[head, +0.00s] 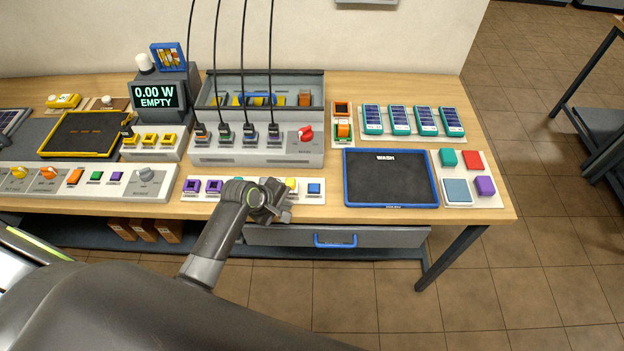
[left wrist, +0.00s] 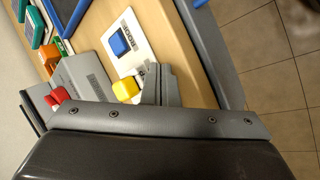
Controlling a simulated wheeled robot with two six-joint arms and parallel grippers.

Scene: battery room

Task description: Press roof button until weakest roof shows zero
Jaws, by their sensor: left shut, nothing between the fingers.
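A white button strip (head: 313,198) at the table's front edge carries two purple blocks, a blue button (head: 314,188) and a yellow button (head: 292,185). My left gripper (head: 274,205) is shut and empty above this strip, beside the yellow button. It hides the strip's middle. In the left wrist view the shut fingers (left wrist: 157,86) are beside the yellow button (left wrist: 125,89); contact cannot be told. The blue button (left wrist: 119,43) has small lettering next to it, too small to read surely. A display (head: 154,96) reads "0.00 W EMPTY". My right gripper is out of view.
A grey console (head: 255,155) with four cables and a red knob (head: 305,133) stands behind the strip. A black mat (head: 390,180) marked "WASH" lies to the right. Teal panel blocks (head: 398,118) stand behind it. A drawer with a blue handle (head: 335,241) is below.

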